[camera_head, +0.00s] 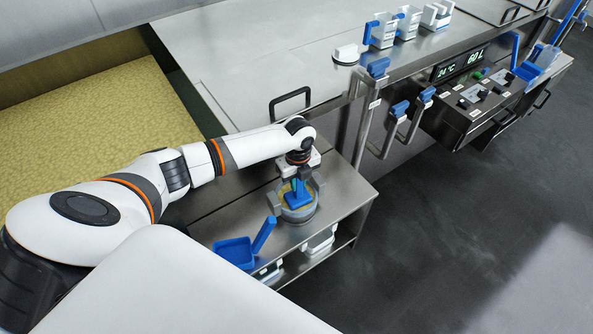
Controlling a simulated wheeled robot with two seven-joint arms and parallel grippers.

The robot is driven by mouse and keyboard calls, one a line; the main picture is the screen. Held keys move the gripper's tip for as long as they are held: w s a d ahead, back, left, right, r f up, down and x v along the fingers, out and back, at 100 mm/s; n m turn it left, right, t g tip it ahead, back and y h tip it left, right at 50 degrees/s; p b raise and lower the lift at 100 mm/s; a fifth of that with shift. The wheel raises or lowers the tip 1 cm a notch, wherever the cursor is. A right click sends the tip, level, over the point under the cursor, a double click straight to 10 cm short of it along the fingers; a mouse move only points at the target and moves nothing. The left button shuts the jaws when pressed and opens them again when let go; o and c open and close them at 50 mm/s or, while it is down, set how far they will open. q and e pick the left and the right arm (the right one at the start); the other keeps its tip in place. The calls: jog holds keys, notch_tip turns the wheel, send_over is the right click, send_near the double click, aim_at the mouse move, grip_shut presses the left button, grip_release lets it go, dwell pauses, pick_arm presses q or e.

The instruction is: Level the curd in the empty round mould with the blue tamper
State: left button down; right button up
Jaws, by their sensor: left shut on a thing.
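The round mould (298,215) is a grey cylinder standing on the steel side table, with yellowish curd (284,191) showing at its top. My left gripper (301,180) points down over the mould and is shut on the blue tamper (297,197). The tamper is at the mould's opening. From this angle I cannot tell how firmly it touches the curd. The gripper and tamper hide part of the mould's inside. My right gripper is not in view.
A blue scoop (236,252) lies left of the mould on the steel table (345,197). White containers (320,243) sit on the shelf below. A vat of curd (95,105) is at left. A black handle (290,101) and a control panel (478,100) are behind.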

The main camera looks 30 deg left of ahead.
pick_arm(q)
jog(key=shift+w+a+f+b, duration=0.1)
jog(key=shift+w+a+b, duration=0.15)
jog(key=shift+a, duration=0.25)
jog(key=shift+w+a+b, duration=0.25)
jog(key=shift+a, duration=0.2)
jog(key=shift+s+d+p, duration=0.25)
jog(key=shift+d+p, duration=0.15)
jog(key=shift+p, duration=0.15)
jog(key=shift+s+d+p, duration=0.3)
jog(key=shift+d+p, duration=0.1)
jog(key=shift+d, duration=0.15)
jog(key=shift+w+a+b, duration=0.45)
jog(key=shift+a+b, duration=0.05)
jog(key=shift+a, duration=0.2)
jog(key=shift+w+a, duration=0.1)
jog(key=shift+a, duration=0.15)
